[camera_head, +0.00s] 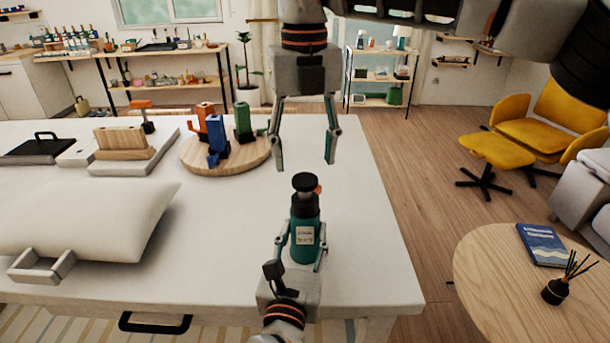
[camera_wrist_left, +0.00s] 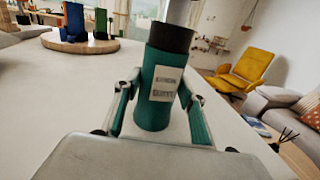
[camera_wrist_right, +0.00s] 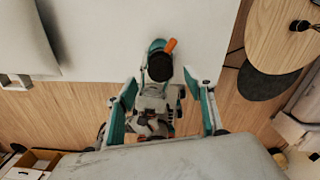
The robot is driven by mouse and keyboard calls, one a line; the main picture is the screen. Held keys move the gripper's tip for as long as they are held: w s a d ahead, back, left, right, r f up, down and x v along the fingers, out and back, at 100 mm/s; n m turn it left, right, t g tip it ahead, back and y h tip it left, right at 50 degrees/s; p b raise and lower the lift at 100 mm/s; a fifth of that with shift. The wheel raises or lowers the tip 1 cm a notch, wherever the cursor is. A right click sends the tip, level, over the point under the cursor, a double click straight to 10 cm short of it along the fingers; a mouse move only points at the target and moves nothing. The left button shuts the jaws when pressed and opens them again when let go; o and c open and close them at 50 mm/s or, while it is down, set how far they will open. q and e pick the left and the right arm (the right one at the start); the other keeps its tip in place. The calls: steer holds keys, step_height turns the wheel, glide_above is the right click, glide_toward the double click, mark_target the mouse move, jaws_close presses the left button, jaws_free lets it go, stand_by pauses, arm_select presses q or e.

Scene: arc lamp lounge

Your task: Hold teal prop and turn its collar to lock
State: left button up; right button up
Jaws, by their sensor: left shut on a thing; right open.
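The teal prop (camera_head: 302,240) stands upright on the white table, with a pale label facing me. Its dark collar (camera_head: 305,205) and black round top (camera_head: 305,183) are above the teal body, and a small orange tab (camera_wrist_right: 170,46) sticks out near the top. My left gripper (camera_head: 301,258) is shut around the teal body, one finger on each side; the grip also shows in the left wrist view (camera_wrist_left: 160,115). My right gripper (camera_head: 304,166) points down, open and empty, a little above the black top. In the right wrist view the prop lies ahead between the open fingers.
A round wooden board (camera_head: 225,165) with blue, orange and green items stands behind left. A white cushion (camera_head: 90,215) and a wooden block (camera_head: 125,143) on a pale base occupy the table's left. The tabletop right of the prop (camera_head: 370,240) is clear.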

steer(key=shift+r, duration=1.4)
arm_select(q)
steer(key=o, duration=1.7)
steer(key=shift+c, duration=0.2)
